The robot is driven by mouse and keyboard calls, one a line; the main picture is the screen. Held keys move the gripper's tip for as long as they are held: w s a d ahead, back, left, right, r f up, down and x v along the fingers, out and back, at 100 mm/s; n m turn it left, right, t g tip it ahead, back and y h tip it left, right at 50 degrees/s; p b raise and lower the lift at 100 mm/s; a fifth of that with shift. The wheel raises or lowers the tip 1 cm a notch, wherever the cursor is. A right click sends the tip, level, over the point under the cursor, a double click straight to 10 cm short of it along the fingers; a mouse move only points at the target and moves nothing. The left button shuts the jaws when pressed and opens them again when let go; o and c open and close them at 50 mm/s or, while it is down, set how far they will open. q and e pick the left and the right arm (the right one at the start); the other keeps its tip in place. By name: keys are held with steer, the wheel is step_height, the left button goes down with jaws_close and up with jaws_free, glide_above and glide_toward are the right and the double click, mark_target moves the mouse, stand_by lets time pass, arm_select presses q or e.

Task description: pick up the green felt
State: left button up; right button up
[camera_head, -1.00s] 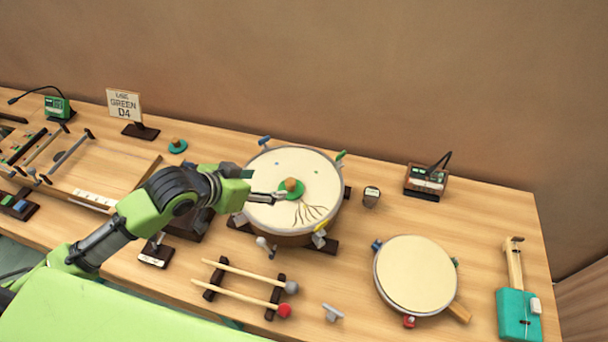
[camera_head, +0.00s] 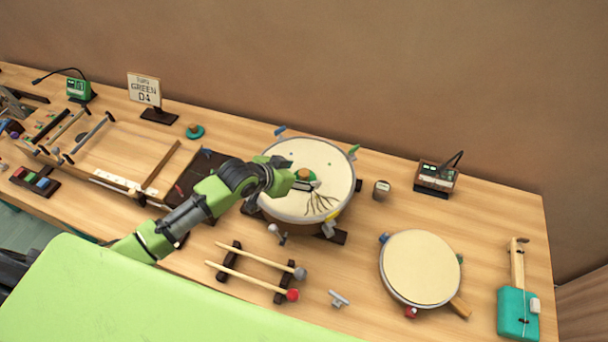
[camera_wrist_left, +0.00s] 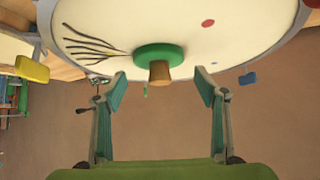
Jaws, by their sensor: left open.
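The green felt (camera_wrist_left: 158,52) is a round green disc with a wooden knob (camera_wrist_left: 159,74), resting on the cream drumhead (camera_head: 325,158). In the head view the green felt (camera_head: 312,177) is partly hidden by my left gripper (camera_head: 303,184). In the left wrist view my left gripper (camera_wrist_left: 160,82) is open, with one finger on each side of the knob. The fingers appear apart from the knob and the disc. The gap between fingertips and drumhead is hard to judge. My right gripper is not in view.
A similar teal disc with a knob (camera_head: 194,131) lies near the "GREEN D4" sign (camera_head: 144,88). Mallets on a rack (camera_head: 250,274) lie in front of the drum. A smaller drum (camera_head: 420,268) is to the right. Coloured tuning pegs, such as a yellow one (camera_wrist_left: 32,69), stick out around the drum rim.

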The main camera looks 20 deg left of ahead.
arm_select(q)
steer(key=shift+x, duration=1.2)
steer(key=c, duration=1.2)
steer(key=shift+r, duration=0.15)
